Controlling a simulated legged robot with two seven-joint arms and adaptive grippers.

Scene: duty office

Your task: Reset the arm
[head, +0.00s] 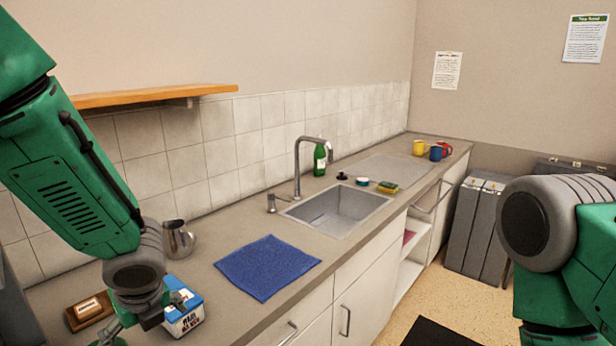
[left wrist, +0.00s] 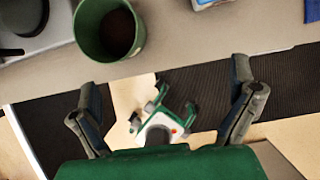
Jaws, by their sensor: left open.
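My left arm (head: 75,170) comes in from the left over the near end of the counter. Its gripper (left wrist: 166,85) shows in the left wrist view with its two dark fingers spread wide and nothing between them. The fingers are beside the counter's front edge, over the floor as seen from the wrist. In the head view the left gripper is not clearly shown at the lower edge. My right arm (head: 560,250) is at the right of the head view, and its gripper is out of the picture.
A green cup (left wrist: 132,52) with dark contents stands near the counter edge. A blue-and-white box (head: 184,312), brown block (head: 88,311), metal pitcher (head: 178,240) and blue cloth (head: 267,267) lie around the near counter. The sink (head: 335,210) is farther along; mugs (head: 437,153) stand beyond.

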